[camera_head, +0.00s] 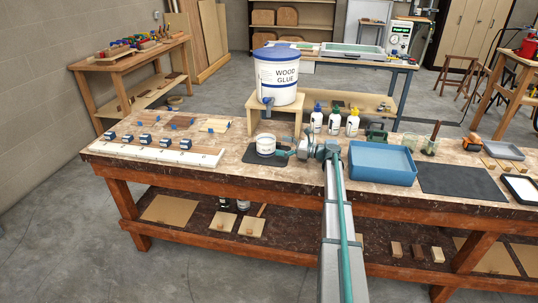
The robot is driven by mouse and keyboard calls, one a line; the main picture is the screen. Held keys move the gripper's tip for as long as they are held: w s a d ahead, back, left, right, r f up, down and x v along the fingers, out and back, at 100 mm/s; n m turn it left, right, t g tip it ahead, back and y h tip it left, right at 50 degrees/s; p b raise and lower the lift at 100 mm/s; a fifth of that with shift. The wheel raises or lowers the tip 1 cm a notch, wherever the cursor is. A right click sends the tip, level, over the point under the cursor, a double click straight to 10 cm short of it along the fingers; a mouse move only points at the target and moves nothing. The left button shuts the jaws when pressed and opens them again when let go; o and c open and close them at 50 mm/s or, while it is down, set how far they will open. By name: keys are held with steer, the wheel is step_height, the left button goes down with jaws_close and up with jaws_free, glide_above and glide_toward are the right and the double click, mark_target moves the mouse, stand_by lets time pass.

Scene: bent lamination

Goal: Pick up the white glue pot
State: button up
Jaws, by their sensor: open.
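The white glue pot (266,144) is a small white tub standing upright on a dark mat (258,158) on the workbench, in front of the wooden stand. My gripper (284,147) is just to the right of the pot, with its fingers pointing left toward it at about the pot's height. The fingers are open. They look very close to the pot's right side; whether they touch it is too small to tell.
A large wood glue bucket (277,78) sits on a wooden stand (258,109) behind the pot. Several bottles (334,122) stand behind my gripper. A blue tray (382,164) is to the right. A clamped strip (150,152) lies left.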

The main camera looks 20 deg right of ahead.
mark_target(266, 145)
steer(key=shift+w+f, duration=0.15)
steer(key=shift+w+a, duration=0.15)
steer(key=shift+w, duration=0.1)
steer(key=shift+p+x, duration=0.9)
steer(key=shift+x, duration=2.4)
steer(key=shift+f, duration=0.1)
steer(key=c, duration=1.2)
steer(key=shift+c, duration=1.2)
